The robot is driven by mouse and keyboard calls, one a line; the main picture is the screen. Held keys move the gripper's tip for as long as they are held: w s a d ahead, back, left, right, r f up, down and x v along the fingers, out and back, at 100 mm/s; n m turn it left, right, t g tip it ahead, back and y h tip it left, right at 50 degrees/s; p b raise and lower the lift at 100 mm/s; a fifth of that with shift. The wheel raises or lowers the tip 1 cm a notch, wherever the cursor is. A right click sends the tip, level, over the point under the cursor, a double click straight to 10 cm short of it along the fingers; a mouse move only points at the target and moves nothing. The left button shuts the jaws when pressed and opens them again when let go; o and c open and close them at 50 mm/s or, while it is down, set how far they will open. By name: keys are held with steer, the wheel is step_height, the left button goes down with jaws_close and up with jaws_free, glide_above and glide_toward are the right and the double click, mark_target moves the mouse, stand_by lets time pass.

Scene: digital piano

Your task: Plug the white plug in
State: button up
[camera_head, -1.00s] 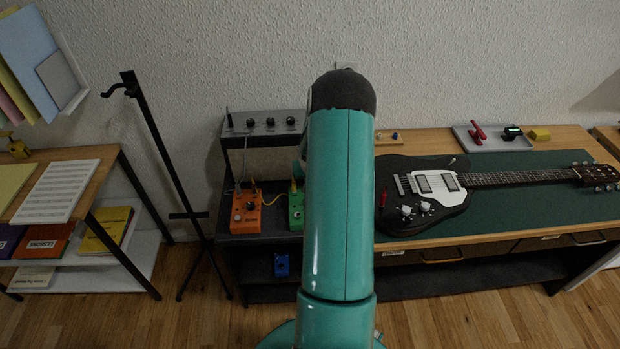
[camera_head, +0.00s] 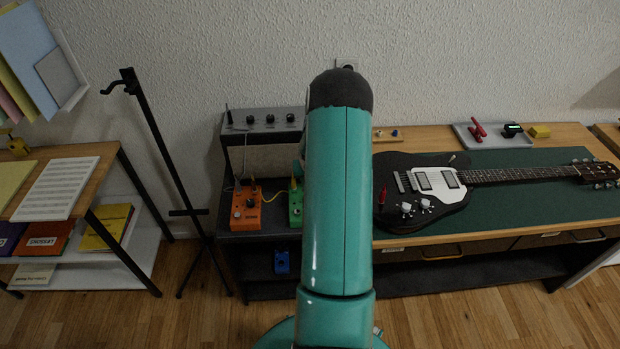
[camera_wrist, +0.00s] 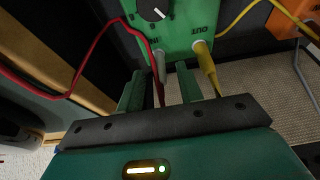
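The white plug (camera_wrist: 160,66) shows in the wrist view at the green pedal's (camera_wrist: 177,28) near face, left of a yellow plug (camera_wrist: 206,62) at the OUT jack. A red cable runs down beside the white plug. I cannot tell whether its tip is seated in a jack. My gripper (camera_wrist: 160,88) has a finger on either side of the white plug, with visible gaps, so it looks open around it. In the head view, the green pedal (camera_head: 296,206) stands left of my arm, which hides my gripper and the plug.
An orange pedal (camera_head: 246,208) stands left of the green one, below a grey amplifier-like unit (camera_head: 262,122). A black guitar (camera_head: 420,200) lies on a green mat (camera_head: 530,205) to the right. A black stand (camera_head: 160,150) is at the left.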

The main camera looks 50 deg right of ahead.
steer(key=shift+v, duration=2.5)
steer(key=v, duration=1.4)
steer(key=shift+f, duration=0.1)
